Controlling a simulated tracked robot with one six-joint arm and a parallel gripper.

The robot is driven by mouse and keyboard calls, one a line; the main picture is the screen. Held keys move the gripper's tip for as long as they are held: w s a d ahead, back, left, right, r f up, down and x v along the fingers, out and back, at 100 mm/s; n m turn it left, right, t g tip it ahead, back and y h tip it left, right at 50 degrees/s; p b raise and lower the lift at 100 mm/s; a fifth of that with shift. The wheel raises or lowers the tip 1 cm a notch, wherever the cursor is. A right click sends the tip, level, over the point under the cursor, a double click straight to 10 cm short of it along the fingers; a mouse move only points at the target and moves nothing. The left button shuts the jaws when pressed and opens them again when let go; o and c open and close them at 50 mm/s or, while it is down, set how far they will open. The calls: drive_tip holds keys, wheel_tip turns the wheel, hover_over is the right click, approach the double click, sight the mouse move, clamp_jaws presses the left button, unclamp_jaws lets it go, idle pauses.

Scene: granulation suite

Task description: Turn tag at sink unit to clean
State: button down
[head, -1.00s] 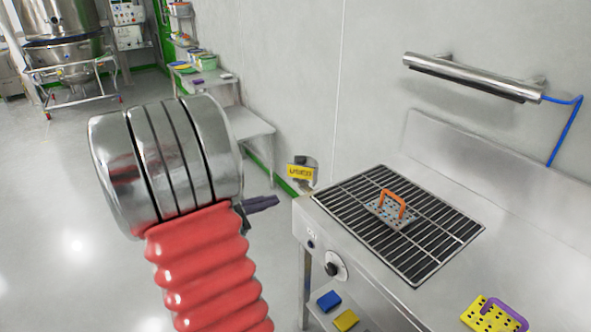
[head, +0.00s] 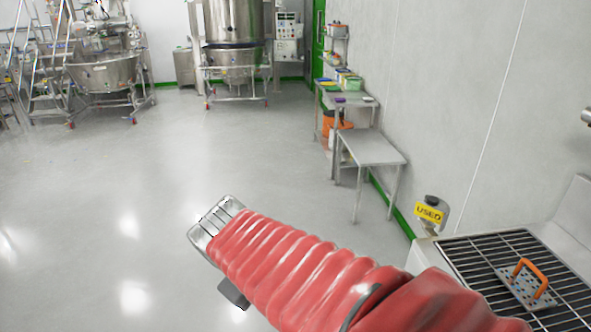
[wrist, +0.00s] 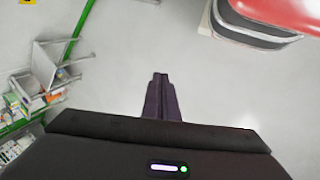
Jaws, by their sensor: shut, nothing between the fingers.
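The tag (head: 429,213) is a small yellow plate with dark lettering that reads "USED". It sits on a grey holder at the left back corner of the sink unit (head: 424,256), at the right of the head view. A yellow scrap shows at the top left edge of the wrist view (wrist: 27,2). My gripper (wrist: 160,80) is shut and empty in the wrist view, pointing over bare floor. In the head view my arm's end lies left of the tag, well apart from it, and the fingers are mostly hidden.
A black grating (head: 480,262) with an orange-handled plate (head: 526,284) lies on the sink unit. A low steel table (head: 372,148) and a shelf with coloured items (head: 342,80) stand along the wall. Steel machines (head: 232,45) stand at the back. The floor at left is clear.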

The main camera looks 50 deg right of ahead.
drive_tip(key=a+r+t+y, duration=0.2)
drive_tip(key=a, duration=0.5)
drive_tip(key=a+r+t+y, duration=0.1)
drive_tip(key=a+t+y, duration=0.1)
drive_tip(key=a, duration=0.6)
drive_tip(key=shift+w+r+m+y, duration=0.3)
drive_tip(key=shift+r+m+y, duration=0.1)
drive_tip(key=c, duration=2.5)
unclamp_jaws()
